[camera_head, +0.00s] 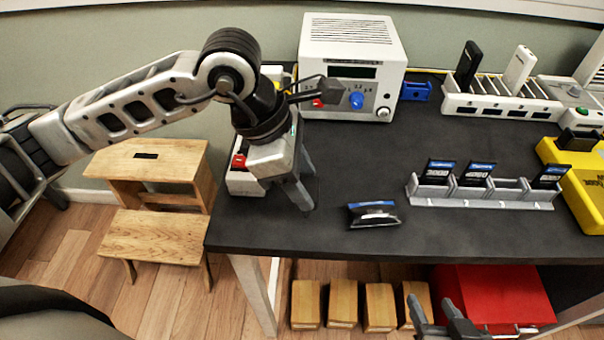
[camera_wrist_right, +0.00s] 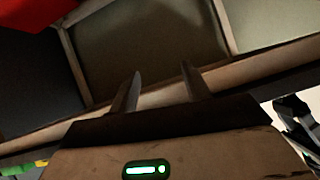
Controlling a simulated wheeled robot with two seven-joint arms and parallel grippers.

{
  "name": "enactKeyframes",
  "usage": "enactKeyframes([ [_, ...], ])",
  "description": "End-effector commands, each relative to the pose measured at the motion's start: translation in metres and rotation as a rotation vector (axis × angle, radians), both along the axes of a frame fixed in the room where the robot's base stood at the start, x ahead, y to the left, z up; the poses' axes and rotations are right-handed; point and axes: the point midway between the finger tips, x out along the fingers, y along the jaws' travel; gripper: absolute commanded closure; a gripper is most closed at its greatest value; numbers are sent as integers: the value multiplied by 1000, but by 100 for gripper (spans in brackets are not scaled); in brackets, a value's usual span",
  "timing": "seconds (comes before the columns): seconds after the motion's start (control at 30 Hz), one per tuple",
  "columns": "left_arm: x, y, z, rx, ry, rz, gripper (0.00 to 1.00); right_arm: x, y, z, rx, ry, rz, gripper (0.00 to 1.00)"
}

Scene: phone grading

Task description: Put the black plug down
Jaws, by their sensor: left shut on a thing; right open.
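My left gripper (camera_head: 304,208) points down over the left part of the dark table, its fingers close together near the front left edge. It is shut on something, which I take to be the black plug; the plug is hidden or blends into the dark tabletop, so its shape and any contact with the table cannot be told. My right gripper (camera_wrist_right: 160,75) is open and empty in the right wrist view. In the head view it is at the bottom edge (camera_head: 436,310), low in front of the table.
Right of my left gripper lies a dark piece with a blue label (camera_head: 373,214). A grey rack (camera_head: 480,203) holds similar labelled pieces. Behind stand a white instrument box (camera_head: 350,45) and a white slotted charger (camera_head: 500,104). A yellow case (camera_head: 590,190) is at right. Bare tabletop (camera_head: 360,160) lies between.

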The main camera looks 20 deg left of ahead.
Motion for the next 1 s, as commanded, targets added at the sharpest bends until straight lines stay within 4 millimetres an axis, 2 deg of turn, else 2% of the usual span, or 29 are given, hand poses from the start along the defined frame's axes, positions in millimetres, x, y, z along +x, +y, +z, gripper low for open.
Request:
enactKeyframes([
  [0.23,0,0,-10,0,0,0,83,1,0,-10,-3,-5,1,52],
  [0.47,0,0,-11,0,0,0,83,2,0,-4,-2,-24,2,52],
  [0.5,0,0,-11,0,0,0,45,1,0,-4,-2,-23,2,52],
  [0.57,0,0,-11,0,0,0,32,0,0,-5,-2,-20,2,52],
  [0.83,0,0,-11,0,0,0,32,-2,1,-7,-3,-12,5,52],
  [1.0,0,0,0,0,0,0,32,-3,1,4,-1,-5,5,52],
])
